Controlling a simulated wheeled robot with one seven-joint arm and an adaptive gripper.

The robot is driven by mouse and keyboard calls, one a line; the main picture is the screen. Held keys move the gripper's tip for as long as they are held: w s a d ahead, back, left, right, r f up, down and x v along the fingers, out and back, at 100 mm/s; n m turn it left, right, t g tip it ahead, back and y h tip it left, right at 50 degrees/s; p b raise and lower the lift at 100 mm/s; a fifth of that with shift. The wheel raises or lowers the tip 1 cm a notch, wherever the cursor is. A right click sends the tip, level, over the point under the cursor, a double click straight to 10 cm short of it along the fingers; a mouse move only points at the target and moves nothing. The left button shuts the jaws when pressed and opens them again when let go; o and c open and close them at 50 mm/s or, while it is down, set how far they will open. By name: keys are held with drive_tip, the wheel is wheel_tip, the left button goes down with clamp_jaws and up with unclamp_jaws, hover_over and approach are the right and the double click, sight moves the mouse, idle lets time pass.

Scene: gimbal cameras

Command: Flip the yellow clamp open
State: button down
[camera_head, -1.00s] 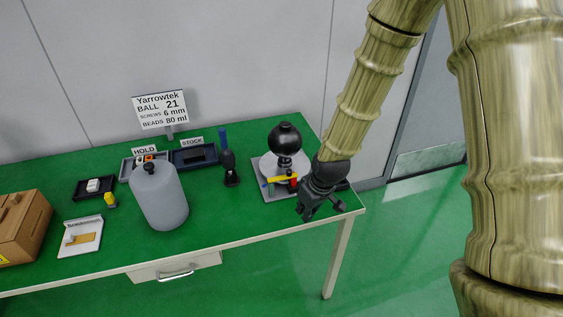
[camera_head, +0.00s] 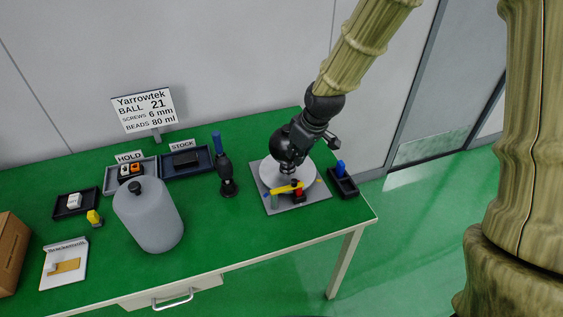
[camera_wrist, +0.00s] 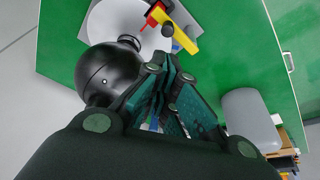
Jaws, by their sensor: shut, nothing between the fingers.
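The yellow clamp (camera_head: 287,188) is a bar lying roughly level by a red block at the front of a white round plate on a grey base (camera_head: 313,199). In the wrist view the yellow clamp (camera_wrist: 184,36) shows beyond the fingertips, with the red part (camera_wrist: 152,18) beside it. A black ball (camera_wrist: 108,75) stands on the plate, close beside my fingers. My gripper (camera_wrist: 168,72) is shut and empty, pointing toward the clamp. In the head view my gripper (camera_head: 297,155) is above the plate and partly hides the ball; whether it touches anything is unclear.
A black tray with a blue item (camera_head: 341,171) stands right of the base. A dark blue-topped tool (camera_head: 227,175) stands left of it. Farther left are a grey canister (camera_head: 149,217) and the HOLD and STOCK trays. Green tabletop (camera_head: 243,222) in front is clear.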

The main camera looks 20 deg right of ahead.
sight(287, 186)
drive_tip(key=shift+p+x, duration=0.3)
drive_tip(key=shift+x, duration=0.45)
drive_tip(key=shift+p+x, duration=1.15)
drive_tip(key=shift+x, duration=3)
drive_tip(key=shift+a, duration=0.15)
